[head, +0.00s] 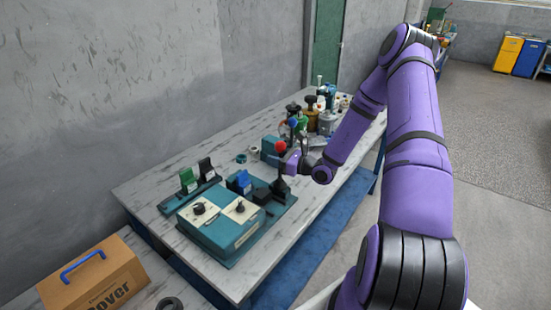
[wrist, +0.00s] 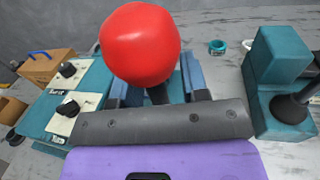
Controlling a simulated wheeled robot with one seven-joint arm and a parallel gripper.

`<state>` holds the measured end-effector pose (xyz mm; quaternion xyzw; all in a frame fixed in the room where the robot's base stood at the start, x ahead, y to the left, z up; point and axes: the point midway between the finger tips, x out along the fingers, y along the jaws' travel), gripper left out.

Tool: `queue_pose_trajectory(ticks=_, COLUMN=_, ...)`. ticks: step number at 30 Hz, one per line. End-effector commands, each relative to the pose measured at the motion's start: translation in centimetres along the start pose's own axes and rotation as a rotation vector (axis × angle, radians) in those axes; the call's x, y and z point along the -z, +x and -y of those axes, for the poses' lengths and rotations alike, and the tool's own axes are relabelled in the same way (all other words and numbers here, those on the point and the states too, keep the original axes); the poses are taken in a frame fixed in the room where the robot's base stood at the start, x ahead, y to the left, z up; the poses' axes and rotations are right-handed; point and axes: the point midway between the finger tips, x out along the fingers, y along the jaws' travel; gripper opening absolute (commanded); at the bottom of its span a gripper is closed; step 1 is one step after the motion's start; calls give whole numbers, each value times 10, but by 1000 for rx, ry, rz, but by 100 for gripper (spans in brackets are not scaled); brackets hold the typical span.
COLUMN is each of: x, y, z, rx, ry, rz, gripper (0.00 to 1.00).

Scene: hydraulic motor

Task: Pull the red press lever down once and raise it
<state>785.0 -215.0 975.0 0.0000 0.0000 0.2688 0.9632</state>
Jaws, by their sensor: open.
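The press lever has a round red knob (head: 281,147) on a dark shaft that stands roughly upright at the right end of the teal press base (head: 218,243). My gripper (head: 289,163) is at the lever from the right, just below the knob. In the wrist view the red knob (wrist: 140,43) is large and close, in front of the jaws. The two blue-grey fingers show on either side of the dark shaft (wrist: 157,95), spread apart. The knob hides part of the fingers, so contact with the shaft cannot be told.
A teal block (wrist: 283,55) and a dark plunger-like part (wrist: 294,106) stand close on the right in the wrist view. Several bottles and fittings (head: 322,105) crowd the table's far end. A cardboard box (head: 95,278) sits at the near left. The bench front (head: 262,278) has bare room.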

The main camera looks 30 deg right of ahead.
Motion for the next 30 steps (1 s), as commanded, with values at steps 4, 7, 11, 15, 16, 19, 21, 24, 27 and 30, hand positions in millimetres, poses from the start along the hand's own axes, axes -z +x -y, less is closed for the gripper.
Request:
queue_pose_trajectory(ticks=4, x=0, y=0, z=0, rx=0, ry=0, rz=0, gripper=16)
queue_pose_trajectory(ticks=7, x=0, y=0, z=0, rx=0, ry=0, rz=0, gripper=0)
queue_pose_trajectory(ticks=11, x=0, y=0, z=0, rx=0, ry=0, rz=0, gripper=0)
queue_pose_trajectory(ticks=15, x=0, y=-2, z=0, rx=0, ry=-1, rz=11, gripper=0)
queue_pose_trajectory(ticks=16, x=0, y=-2, z=0, rx=1, ry=-2, rz=17, gripper=0)
queue_pose_trajectory(ticks=19, x=0, y=-6, z=-1, rx=0, ry=-7, rz=46, gripper=0)
queue_pose_trajectory(ticks=21, x=0, y=-10, z=-2, rx=1, ry=-13, rz=78, gripper=0)
queue_pose_trajectory(ticks=24, x=0, y=-17, z=-3, rx=2, ry=-24, rz=139, gripper=0)
queue_pose_trajectory(ticks=27, x=1, y=-26, z=-5, rx=2, ry=-38, rz=214, gripper=0)
queue_pose_trajectory(ticks=30, x=2, y=-35, z=-6, rx=4, ry=-55, rz=297, gripper=0)
